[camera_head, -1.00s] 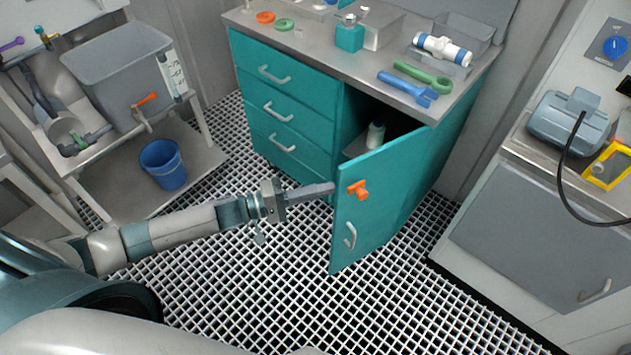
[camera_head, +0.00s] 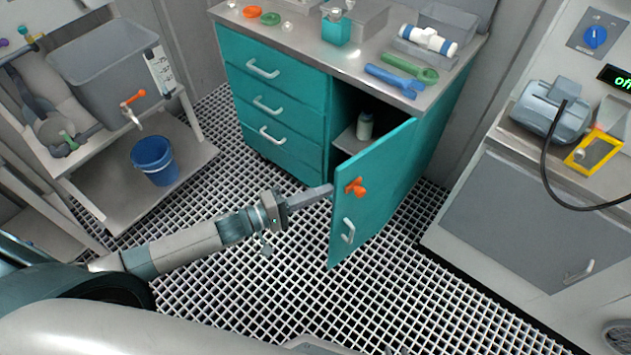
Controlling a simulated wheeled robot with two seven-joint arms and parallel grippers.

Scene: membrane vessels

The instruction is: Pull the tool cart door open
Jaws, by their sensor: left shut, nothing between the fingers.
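The teal tool cart (camera_head: 290,110) stands in the upper middle of the head view. Its door (camera_head: 385,185) stands ajar, swung out toward me. An orange latch knob (camera_head: 355,188) and a white handle (camera_head: 348,230) are on the door's front face. A small white bottle (camera_head: 365,126) shows on a shelf inside the opening. My left gripper (camera_head: 328,190) is shut and empty. Its tip is at the door's free edge, near the orange knob; I cannot tell whether it touches. My right gripper is not in view.
Blue wrench (camera_head: 392,78) and green wrench (camera_head: 415,68) lie on the cart top. A blue bucket (camera_head: 154,160) sits on the low shelf at left. A grey cabinet (camera_head: 530,215) stands at right. The grated floor in front of the door is clear.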

